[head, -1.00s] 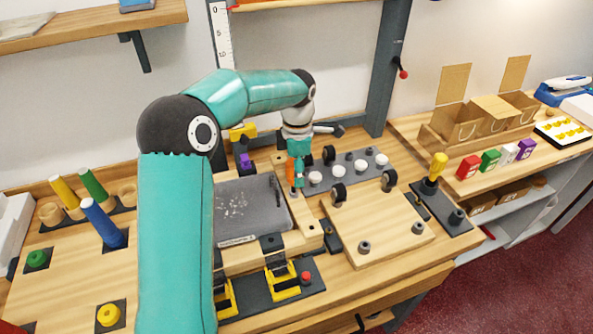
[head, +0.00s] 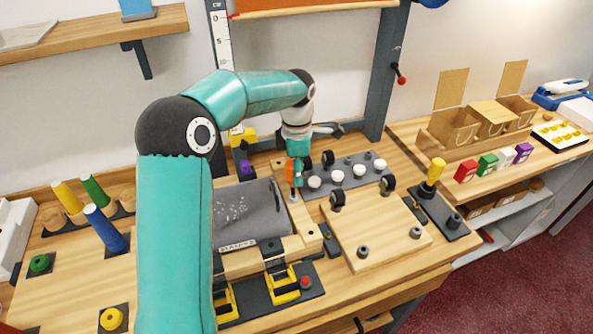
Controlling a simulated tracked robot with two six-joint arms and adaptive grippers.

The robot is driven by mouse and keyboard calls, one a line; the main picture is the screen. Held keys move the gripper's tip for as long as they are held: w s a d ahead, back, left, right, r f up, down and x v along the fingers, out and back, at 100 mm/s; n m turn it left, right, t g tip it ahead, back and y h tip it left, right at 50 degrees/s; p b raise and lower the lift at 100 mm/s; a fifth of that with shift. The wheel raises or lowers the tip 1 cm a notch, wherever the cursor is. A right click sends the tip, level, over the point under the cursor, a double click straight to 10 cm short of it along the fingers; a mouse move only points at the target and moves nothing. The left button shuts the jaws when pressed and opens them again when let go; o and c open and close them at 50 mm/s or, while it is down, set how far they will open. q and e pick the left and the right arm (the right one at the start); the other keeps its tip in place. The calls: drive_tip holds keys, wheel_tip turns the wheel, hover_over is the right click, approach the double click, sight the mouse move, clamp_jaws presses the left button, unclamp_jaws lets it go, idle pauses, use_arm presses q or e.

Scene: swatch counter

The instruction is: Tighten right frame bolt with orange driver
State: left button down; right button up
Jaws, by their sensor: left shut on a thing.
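My left gripper (head: 296,160) is shut on the orange driver (head: 293,173), which it holds upright, shaft down. The driver stands over the right rail of the wooden frame (head: 307,230). Its tip is at a small grey bolt (head: 295,199) on that rail; at this size I cannot tell whether it is seated in the bolt head. A grey swatch (head: 250,213) with a pale label lies inside the frame. My left arm hides the frame's left side. My right gripper is not in view.
A wooden board (head: 378,245) with black wheels and grey knobs lies right of the frame. White knobs (head: 338,176) stand behind it. A yellow-handled tool (head: 436,170) stands in a dark holder. Yellow clamps (head: 283,285) are at the frame's front. Coloured pegs (head: 104,226) stand at left.

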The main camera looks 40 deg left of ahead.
use_arm(q)
drive_tip(key=shift+r+p, duration=1.75)
drive_tip(key=shift+r, duration=0.75)
